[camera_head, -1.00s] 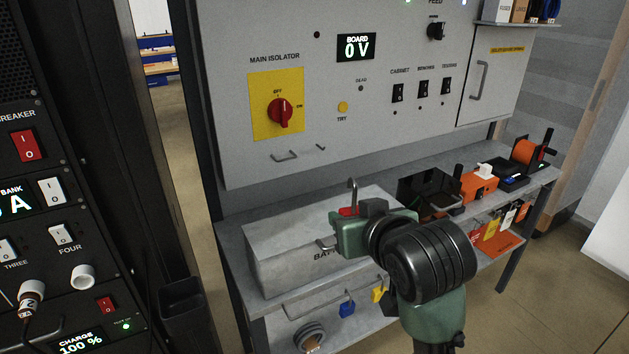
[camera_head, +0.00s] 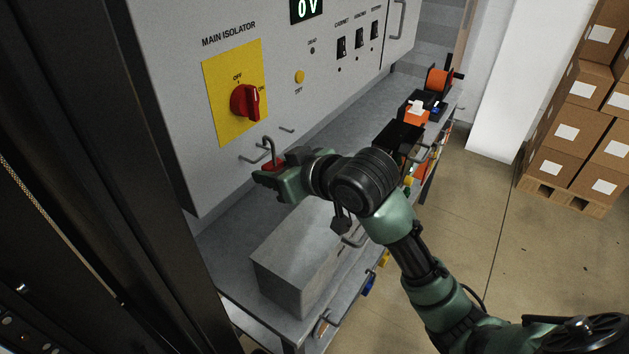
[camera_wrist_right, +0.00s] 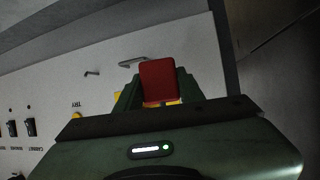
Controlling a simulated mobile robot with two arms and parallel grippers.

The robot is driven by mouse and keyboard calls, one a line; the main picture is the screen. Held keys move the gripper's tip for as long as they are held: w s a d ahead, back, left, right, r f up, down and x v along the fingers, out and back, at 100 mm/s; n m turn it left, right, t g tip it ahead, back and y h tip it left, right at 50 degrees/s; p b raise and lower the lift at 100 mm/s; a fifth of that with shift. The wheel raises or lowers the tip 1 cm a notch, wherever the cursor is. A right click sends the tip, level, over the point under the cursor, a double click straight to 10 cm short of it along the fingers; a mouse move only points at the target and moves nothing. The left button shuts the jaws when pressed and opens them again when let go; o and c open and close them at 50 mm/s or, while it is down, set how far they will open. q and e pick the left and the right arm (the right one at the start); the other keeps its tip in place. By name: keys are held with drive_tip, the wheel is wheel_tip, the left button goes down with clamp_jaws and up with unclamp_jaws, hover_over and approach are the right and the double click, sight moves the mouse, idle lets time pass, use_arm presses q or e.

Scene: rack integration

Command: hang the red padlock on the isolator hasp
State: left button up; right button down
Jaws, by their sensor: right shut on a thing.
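The red padlock (camera_head: 273,165) is in my right gripper (camera_head: 264,180), with its grey shackle pointing up in the head view. Its red body (camera_wrist_right: 158,80) also shows between the green fingers in the right wrist view. The hasp (camera_head: 250,160), a grey metal loop, sticks out of the panel below the yellow isolator plate (camera_head: 223,105). In the head view the shackle shows just right of the loop; I cannot tell whether they touch. The red isolator knob (camera_head: 245,102) is above. The loop also shows in the wrist view (camera_wrist_right: 131,60). My left gripper is out of view.
A short metal peg (camera_head: 287,129) sticks out right of the hasp. A grey box (camera_head: 290,265) stands on the bench below my right arm. Black and orange items (camera_head: 398,141) lie farther along the bench. A dark rack post (camera_head: 110,180) stands at the left.

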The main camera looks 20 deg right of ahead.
drive_tip(key=f+n+p, duration=0.1)
drive_tip(key=f+n+g+y+p, duration=0.1)
drive_tip(key=f, duration=0.1)
drive_tip(key=shift+w+a+y, duration=0.1)
drive_tip(key=shift+w+y, duration=0.1)
drive_tip(key=shift+y, duration=0.4)
drive_tip(key=d+f+p, duration=0.1)
drive_tip(key=d+f, duration=0.1)
drive_tip(key=d, duration=0.1)
drive_tip(key=d+f+p, duration=0.2)
drive_tip(key=d, duration=0.1)
drive_tip(key=s+d+f+p, duration=0.1)
drive_tip(key=d+f+p, duration=0.1)
drive_tip(key=d, duration=0.1)
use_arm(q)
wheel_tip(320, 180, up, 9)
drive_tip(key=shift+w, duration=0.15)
use_arm(e)
drive_tip(key=shift+d+f, duration=0.15)
drive_tip(key=shift+d, duration=0.2)
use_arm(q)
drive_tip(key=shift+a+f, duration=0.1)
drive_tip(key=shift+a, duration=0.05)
use_arm(e)
drive_tip(key=shift+a, duration=0.1)
use_arm(q)
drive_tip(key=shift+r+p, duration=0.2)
drive_tip(key=shift+p, duration=0.25)
use_arm(e)
drive_tip(key=shift+s, duration=0.1)
